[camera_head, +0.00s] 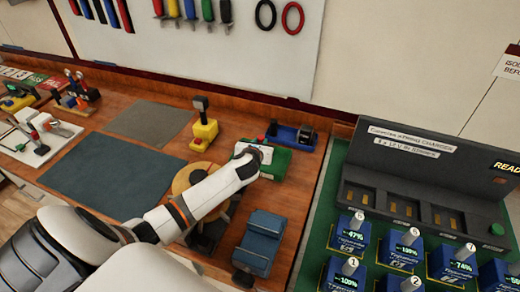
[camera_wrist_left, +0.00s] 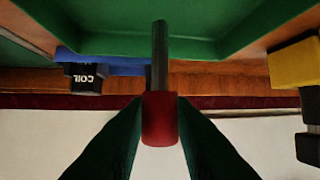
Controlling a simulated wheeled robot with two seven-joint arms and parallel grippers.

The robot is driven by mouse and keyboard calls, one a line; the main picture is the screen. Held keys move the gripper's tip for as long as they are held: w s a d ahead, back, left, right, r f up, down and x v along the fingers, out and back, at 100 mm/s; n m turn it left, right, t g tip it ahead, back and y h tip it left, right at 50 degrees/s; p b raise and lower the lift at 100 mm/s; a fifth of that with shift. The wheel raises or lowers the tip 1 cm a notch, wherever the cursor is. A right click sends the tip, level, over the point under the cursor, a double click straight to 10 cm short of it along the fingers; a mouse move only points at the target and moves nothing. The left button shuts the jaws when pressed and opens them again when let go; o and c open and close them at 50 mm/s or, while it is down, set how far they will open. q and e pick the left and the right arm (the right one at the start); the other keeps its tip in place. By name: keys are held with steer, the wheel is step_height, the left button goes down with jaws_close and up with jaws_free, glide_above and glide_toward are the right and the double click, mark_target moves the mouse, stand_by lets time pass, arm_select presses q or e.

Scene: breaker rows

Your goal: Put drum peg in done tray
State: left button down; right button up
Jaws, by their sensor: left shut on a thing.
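The peg (camera_wrist_left: 160,60) has a dark grey shaft and a red collar, seen in the left wrist view. My left gripper (camera_wrist_left: 159,118) is shut on the red collar, one dark finger on each side. The shaft points into the picture over the green tray (camera_wrist_left: 225,48). I cannot tell whether it touches the tray. In the head view the green tray (camera_head: 279,166) sits right beside the end of my left arm, which hides part of it. The gripper's fingers are mostly hidden there. No done label is readable on the tray. My right gripper is not in view.
A blue holder (camera_head: 305,136) with a block marked COIL (camera_wrist_left: 88,78) stands behind the tray. A yellow block (camera_head: 206,130) with a dark handle stands to the left. A blue block (camera_head: 260,243) is in front. A battery charger (camera_head: 420,165) is on the right. The grey mats look clear.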

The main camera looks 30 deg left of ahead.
arm_select(q)
step_height(320, 180, down, 3)
steer(key=shift+w+a, duration=0.15)
steer(key=shift+f, duration=0.25)
steer(key=c, duration=1.2)
jaws_free()
steer(key=shift+c, duration=0.2)
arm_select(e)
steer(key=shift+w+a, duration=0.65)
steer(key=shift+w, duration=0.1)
arm_select(q)
steer(key=shift+r, duration=0.25)
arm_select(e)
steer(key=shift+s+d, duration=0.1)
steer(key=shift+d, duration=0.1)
